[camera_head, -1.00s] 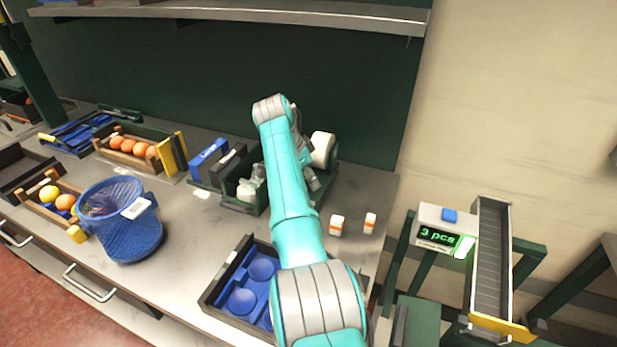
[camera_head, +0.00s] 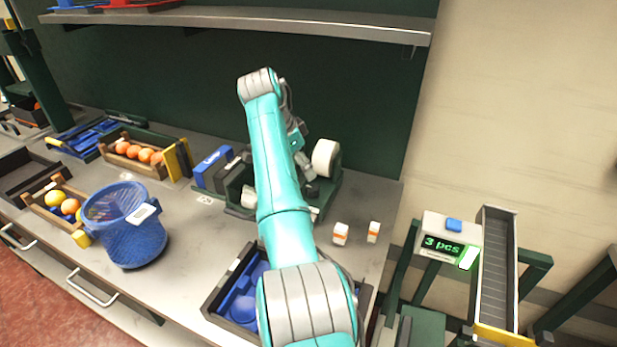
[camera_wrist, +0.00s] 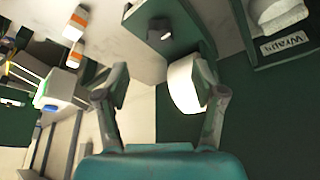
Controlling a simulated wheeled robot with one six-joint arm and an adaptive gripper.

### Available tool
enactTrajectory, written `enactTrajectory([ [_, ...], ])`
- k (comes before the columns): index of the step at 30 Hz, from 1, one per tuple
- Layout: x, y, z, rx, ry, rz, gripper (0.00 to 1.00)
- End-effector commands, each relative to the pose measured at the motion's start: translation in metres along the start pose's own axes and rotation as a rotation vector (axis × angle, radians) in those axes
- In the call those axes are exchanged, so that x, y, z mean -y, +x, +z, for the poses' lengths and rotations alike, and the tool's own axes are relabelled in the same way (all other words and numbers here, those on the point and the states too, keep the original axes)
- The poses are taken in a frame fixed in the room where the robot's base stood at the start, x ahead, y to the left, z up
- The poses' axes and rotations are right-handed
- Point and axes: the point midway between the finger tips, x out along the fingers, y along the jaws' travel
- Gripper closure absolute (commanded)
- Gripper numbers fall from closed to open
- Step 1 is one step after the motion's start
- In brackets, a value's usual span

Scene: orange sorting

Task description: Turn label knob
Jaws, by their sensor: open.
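The label device is a green housing (camera_wrist: 150,50) with a white roll (camera_head: 325,157) on its right side, near the back of the counter. In the wrist view the white roll (camera_wrist: 184,85) lies close to the right finger, partly hidden by it; I cannot tell if they touch. A small dark knob-like part (camera_wrist: 160,31) sits on the housing, ahead of the fingers. My gripper (camera_wrist: 162,88) is open, with nothing seen held between its fingers. In the head view my arm hides part of the device and most of my gripper.
Two small white-and-orange boxes (camera_head: 340,233) stand right of my arm. A blue mesh basket (camera_head: 133,245), a crate of oranges (camera_head: 125,168) and a dark tray with blue cups (camera_head: 225,308) share the counter. A display reading "3 pcs" (camera_head: 443,246) stands beside a chute (camera_head: 496,265).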

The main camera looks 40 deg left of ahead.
Motion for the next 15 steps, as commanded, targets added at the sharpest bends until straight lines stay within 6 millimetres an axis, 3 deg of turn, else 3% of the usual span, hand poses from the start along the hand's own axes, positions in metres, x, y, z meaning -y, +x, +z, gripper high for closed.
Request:
enactTrajectory([
  [6, 0.000, -0.029, 0.000, -0.001, 0.000, -0.001, 0.31],
  [15, 0.000, -0.036, 0.000, 0.000, 0.000, 0.001, 0.31],
])
